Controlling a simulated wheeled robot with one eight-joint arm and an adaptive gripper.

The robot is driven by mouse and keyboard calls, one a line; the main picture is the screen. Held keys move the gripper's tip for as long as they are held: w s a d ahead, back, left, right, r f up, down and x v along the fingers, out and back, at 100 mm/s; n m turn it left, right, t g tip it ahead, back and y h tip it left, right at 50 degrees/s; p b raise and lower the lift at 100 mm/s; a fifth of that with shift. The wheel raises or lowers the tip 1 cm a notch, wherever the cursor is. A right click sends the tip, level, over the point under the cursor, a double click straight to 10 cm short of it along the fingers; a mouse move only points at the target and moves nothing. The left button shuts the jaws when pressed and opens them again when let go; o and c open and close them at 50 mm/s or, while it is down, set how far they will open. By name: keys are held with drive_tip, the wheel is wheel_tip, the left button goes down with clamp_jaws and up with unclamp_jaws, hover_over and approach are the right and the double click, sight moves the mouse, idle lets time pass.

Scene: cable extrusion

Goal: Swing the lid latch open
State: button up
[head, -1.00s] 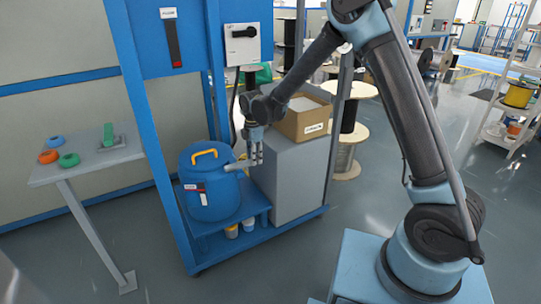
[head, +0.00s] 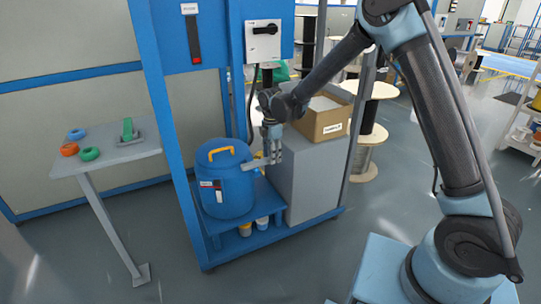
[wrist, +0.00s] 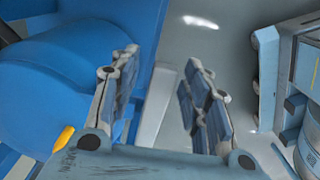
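The blue drum (head: 228,192) stands on a low blue shelf. A pale grey lever, which looks like the lid latch (head: 252,164), sticks out from the drum's right side toward my gripper (head: 275,160). In the wrist view my gripper (wrist: 165,85) is open, its fingers well apart. The pale bar (wrist: 152,118) shows in the gap between them, nearer the left finger. I cannot tell whether a finger touches it. The drum fills the left of the wrist view.
A grey cabinet (head: 303,180) with a cardboard box (head: 322,122) on it stands right of the drum. A blue frame post (head: 160,110) rises at the left. A small table (head: 105,158) holds coloured rings. Small pots (head: 245,229) sit under the shelf.

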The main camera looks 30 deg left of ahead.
drive_tip(key=shift+s, duration=0.1)
drive_tip(key=shift+r, duration=0.25)
wheel_tip(320, 180, up, 11)
drive_tip(key=shift+r, duration=0.2)
idle(0.5)
